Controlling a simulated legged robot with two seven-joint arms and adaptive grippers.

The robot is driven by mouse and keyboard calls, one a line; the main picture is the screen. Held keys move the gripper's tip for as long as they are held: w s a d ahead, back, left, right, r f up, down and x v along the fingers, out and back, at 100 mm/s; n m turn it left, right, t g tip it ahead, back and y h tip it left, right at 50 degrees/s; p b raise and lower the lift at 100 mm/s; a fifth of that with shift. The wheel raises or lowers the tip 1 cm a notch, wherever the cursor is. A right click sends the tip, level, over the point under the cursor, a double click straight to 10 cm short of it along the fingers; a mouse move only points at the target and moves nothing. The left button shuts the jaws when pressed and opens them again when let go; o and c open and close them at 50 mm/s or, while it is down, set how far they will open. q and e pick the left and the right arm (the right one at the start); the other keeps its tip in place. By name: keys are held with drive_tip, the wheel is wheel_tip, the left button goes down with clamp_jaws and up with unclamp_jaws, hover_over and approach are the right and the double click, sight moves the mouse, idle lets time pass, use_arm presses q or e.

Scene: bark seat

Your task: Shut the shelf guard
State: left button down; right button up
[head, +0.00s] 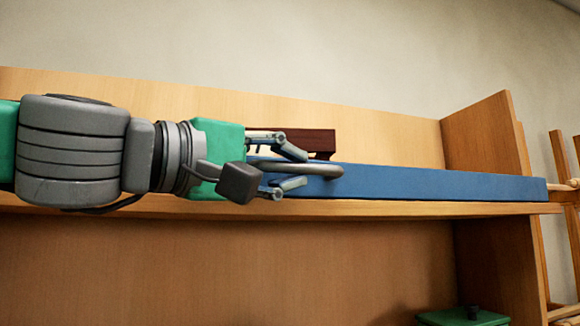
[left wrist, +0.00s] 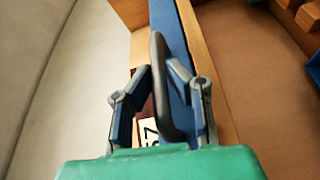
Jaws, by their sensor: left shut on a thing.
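The shelf guard (head: 440,182) is a long blue bar lying along the front of the wooden shelf (head: 400,209). A grey curved handle (head: 300,168) sticks out from its left part. My left gripper (head: 292,170) comes in from the left and is shut on this handle. In the left wrist view the fingers of my left gripper (left wrist: 165,90) stand on both sides of the grey handle (left wrist: 160,75), with the blue guard (left wrist: 172,30) running away behind it. The guard's left end is hidden behind the gripper. My right gripper is not in view.
A dark brown object (head: 305,140) stands on the shelf behind the guard. A wooden side panel (head: 488,140) closes the shelf at the right. A green object (head: 465,317) sits below, at the lower right. Wooden furniture (head: 565,165) stands at the far right.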

use_arm(q)
drive_tip(key=shift+f, duration=0.1)
drive_tip(key=c, duration=1.6)
unclamp_jaws()
drive_tip(key=shift+w, duration=0.15)
drive_tip(key=shift+s+a, duration=0.35)
drive_tip(key=shift+a, duration=0.1)
drive_tip(key=v, duration=0.6)
drive_tip(key=shift+a+f, duration=0.1)
drive_tip(key=shift+s+a, duration=0.1)
drive_tip(key=shift+a, duration=0.2)
drive_tip(key=shift+d, duration=0.25)
